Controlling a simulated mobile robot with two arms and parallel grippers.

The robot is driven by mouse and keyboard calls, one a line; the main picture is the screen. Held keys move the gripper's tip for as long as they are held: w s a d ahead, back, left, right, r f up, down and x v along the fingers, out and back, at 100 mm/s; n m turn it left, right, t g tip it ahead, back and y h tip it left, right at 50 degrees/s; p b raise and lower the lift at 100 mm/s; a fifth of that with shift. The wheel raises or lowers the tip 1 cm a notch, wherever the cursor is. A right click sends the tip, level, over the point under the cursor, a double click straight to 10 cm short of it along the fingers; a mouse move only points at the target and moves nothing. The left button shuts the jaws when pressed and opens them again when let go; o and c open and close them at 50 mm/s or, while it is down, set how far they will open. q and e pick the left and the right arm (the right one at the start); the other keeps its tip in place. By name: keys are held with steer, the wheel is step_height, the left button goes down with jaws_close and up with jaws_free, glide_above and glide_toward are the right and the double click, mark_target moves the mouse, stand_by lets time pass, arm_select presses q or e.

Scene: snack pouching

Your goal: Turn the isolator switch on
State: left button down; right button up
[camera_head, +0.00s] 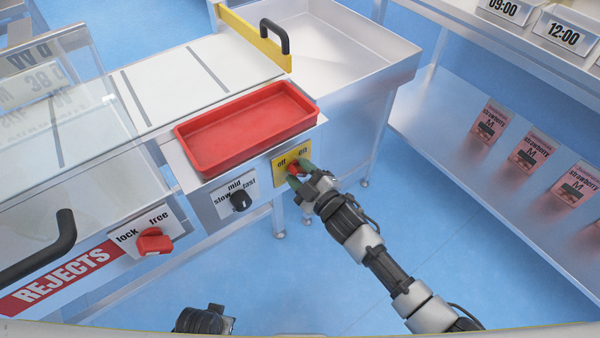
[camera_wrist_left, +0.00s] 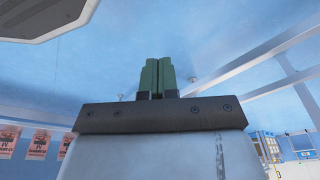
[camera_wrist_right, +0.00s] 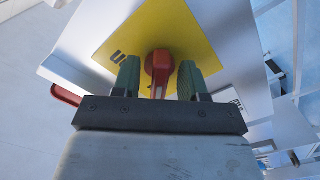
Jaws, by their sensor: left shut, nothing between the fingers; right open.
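The isolator switch is a red knob (camera_head: 292,169) on a yellow plate (camera_head: 279,179) marked "off" on the left, with a partly covered label on the right. My right gripper (camera_head: 299,174) is at the knob, and its arm and fingers hide part of it. In the right wrist view the red knob (camera_wrist_right: 160,70) stands between the two open green fingers (camera_wrist_right: 158,80), with a gap on each side. Which label the knob points to is not clear. My left gripper (camera_wrist_left: 157,75) is shut and empty, away from the panel; its wrist shows at the head view's bottom edge.
A red tray (camera_head: 247,128) sits just above the switch panel. A slow/mid/fast dial (camera_head: 240,200) and a red lock/free knob (camera_head: 154,241) are to the left. A metal basin (camera_head: 350,50) is behind; a shelf (camera_head: 450,130) with several strawberry pouches stands at right.

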steer(key=shift+w+a, duration=0.1)
steer(key=shift+w, duration=0.1)
steer(key=c, duration=0.6)
